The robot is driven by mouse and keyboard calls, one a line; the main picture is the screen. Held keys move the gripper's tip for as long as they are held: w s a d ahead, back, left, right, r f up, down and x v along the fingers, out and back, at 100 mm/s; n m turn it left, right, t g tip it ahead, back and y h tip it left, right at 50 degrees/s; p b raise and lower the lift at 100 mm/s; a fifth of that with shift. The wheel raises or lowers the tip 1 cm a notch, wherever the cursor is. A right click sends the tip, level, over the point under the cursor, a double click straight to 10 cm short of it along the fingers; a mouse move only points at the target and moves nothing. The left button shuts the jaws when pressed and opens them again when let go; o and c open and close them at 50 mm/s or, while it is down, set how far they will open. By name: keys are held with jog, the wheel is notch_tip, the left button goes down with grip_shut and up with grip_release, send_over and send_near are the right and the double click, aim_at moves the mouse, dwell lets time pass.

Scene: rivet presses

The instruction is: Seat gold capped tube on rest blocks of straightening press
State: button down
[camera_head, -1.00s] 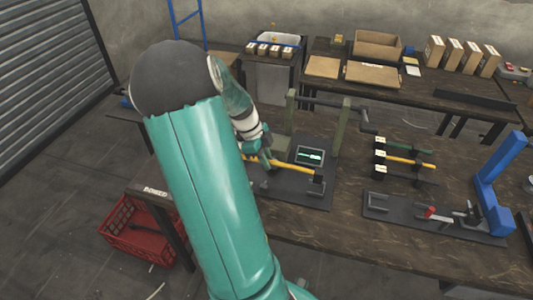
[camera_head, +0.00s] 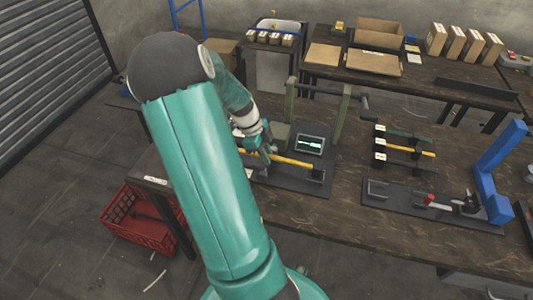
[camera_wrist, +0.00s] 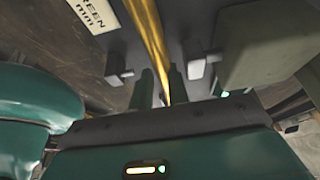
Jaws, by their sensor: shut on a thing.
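My gripper (camera_head: 265,150) is shut on the gold tube (camera_head: 291,160) and holds it over the dark base of the straightening press. The tube's right end is close to a dark rest block (camera_head: 318,173); I cannot tell whether they touch. In the wrist view the tube (camera_wrist: 148,35) runs between my two fingers (camera_wrist: 162,85), with small metal-faced blocks to either side. The press has green posts (camera_head: 343,118), a crank at the right and a lit display (camera_head: 310,143).
To the right stands a rack (camera_head: 380,145) with a green, a yellow and a dark tube. A red crate (camera_head: 147,222) stands on the floor at the left. Boxes sit on the back table.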

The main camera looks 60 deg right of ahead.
jog(key=shift+f, duration=0.6)
jog(key=c, duration=1.3)
grip_release()
jog(key=v, duration=1.4)
jog(key=shift+s, duration=0.1)
